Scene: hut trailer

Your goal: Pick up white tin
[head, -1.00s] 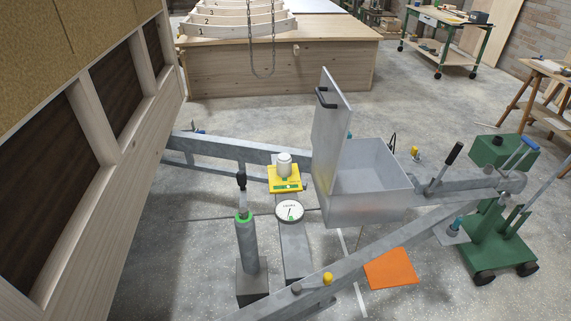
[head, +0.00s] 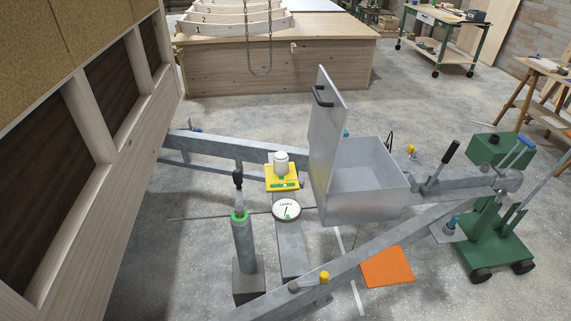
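The white tin (head: 281,163) is a small, pale, upright container. It stands on a yellow kitchen-scale-like platform (head: 283,184) with a green front marking, on the grey metal frame left of the open metal box. Nothing touches the tin from the sides. Neither of my grippers shows in the head view.
An open metal box (head: 367,207) with its lid (head: 326,140) raised stands right of the tin. A round white dial (head: 286,209) and a grey post (head: 244,246) with a green ring are in front. An orange sheet (head: 387,267) lies on the floor. A wooden hut wall (head: 90,130) fills the left.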

